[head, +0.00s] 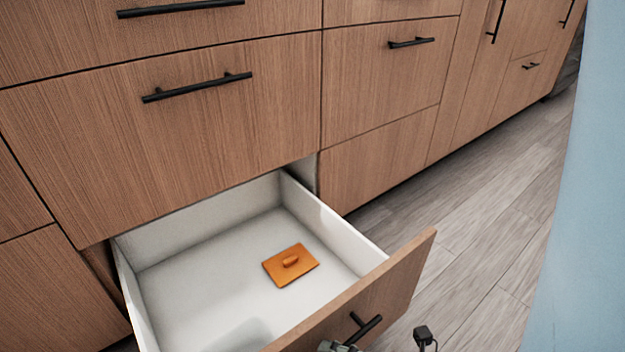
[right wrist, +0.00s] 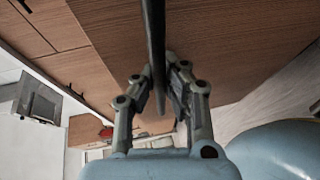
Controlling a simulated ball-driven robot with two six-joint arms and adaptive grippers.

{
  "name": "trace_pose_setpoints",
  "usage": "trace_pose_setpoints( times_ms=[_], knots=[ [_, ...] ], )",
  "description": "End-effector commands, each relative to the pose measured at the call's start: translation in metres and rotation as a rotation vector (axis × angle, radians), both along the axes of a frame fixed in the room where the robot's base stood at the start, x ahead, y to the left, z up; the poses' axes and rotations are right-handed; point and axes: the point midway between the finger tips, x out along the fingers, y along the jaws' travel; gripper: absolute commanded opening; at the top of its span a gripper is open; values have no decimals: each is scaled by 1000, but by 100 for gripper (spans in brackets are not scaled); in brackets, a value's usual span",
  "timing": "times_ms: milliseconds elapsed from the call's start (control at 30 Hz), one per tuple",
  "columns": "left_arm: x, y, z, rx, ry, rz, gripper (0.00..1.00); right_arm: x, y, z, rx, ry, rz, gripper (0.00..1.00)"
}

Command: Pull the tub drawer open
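The tub drawer (head: 372,288) is a low wooden-fronted drawer with white inner walls, and it stands pulled well out from the cabinet. Its black bar handle (head: 364,327) is on the outside of the front, at the bottom of the head view. My right gripper (right wrist: 158,82) has its two fingers close in on either side of the black bar (right wrist: 156,42) and looks shut on it. Only small gripper parts show at the head view's bottom edge. My left gripper is not in view.
Closed drawers with black handles (head: 197,87) line the cabinet above and to the right. Grey plank floor (head: 480,250) is clear at the right. A pale blue surface (head: 590,180) fills the right edge.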

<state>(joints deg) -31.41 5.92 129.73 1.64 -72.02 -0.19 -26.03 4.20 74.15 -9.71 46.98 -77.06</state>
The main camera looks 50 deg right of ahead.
Motion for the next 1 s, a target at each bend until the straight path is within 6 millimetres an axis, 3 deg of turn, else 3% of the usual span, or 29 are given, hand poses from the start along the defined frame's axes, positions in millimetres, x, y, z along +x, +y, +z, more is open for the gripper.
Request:
trace_pose_setpoints(
  times_ms=[267, 700, 733, 933, 1000],
  knots=[
    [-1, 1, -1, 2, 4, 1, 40, -22, 5, 2, 4, -7, -2, 0],
    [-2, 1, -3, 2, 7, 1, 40, -25, 6, 2, 4, -8, -1, 0],
    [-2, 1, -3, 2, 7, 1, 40, -25, 6, 2, 4, -8, -1, 8],
    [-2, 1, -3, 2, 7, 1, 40, -25, 6, 2, 2, -6, -1, 34],
    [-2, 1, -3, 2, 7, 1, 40, -26, 6, 1, 2, -5, -1, 34]
  ],
)
